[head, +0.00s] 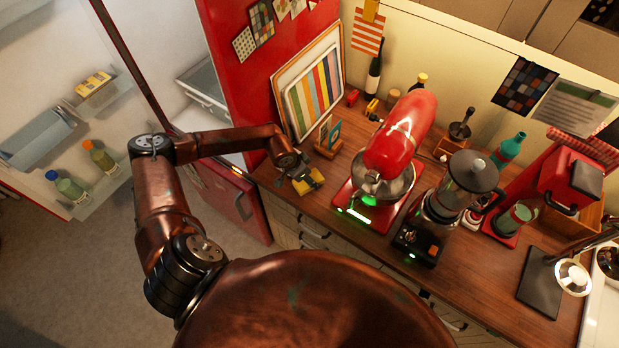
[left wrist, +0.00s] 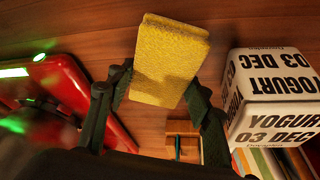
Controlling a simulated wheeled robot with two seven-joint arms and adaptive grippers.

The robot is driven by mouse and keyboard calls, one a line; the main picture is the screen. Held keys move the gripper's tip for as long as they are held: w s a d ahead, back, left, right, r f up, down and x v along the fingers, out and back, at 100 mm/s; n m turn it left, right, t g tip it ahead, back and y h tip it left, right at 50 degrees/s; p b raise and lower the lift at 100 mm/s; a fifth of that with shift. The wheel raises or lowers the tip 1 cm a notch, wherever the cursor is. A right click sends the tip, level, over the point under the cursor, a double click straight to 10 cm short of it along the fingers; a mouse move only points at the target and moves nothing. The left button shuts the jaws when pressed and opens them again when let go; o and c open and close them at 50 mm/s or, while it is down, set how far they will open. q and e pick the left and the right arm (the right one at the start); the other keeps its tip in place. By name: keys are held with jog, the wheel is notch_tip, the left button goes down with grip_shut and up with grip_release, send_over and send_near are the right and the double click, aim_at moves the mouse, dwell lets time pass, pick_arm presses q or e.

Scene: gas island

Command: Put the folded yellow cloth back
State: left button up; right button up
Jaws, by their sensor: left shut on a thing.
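The folded yellow cloth (left wrist: 170,62) is a thick, rough-textured yellow block in the left wrist view. It sits between the two dark fingers of my left gripper (left wrist: 160,95), which is shut on it. In the head view the left gripper (head: 306,184) is over the left end of the wooden counter, and the yellow cloth (head: 310,178) shows in its fingers. I cannot tell whether the cloth touches the counter. My right gripper is in neither view.
A white box (left wrist: 262,75) marked YOGURT 03 DEC is close right of the cloth. A red stand mixer (head: 400,135) is right of the gripper. A small wooden holder (head: 328,147) and striped boards (head: 313,90) stand behind. The red fridge (head: 235,60) is open at left.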

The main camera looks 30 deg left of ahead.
pick_arm(q)
jog(key=shift+f, duration=0.1)
jog(key=o, duration=0.9)
jog(key=shift+f+b, duration=0.1)
jog(key=shift+b, duration=0.2)
jog(key=shift+c, duration=0.2)
jog(key=o, duration=0.5)
jog(key=shift+c, duration=0.2)
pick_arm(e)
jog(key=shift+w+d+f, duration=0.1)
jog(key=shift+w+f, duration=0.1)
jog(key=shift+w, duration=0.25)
pick_arm(q)
jog(key=shift+r+p, duration=0.35)
jog(key=shift+r, duration=0.05)
jog(key=b+v, duration=0.2)
jog(key=v, duration=0.9)
jog(key=shift+s+r, duration=0.25)
jog(key=shift+r, duration=0.05)
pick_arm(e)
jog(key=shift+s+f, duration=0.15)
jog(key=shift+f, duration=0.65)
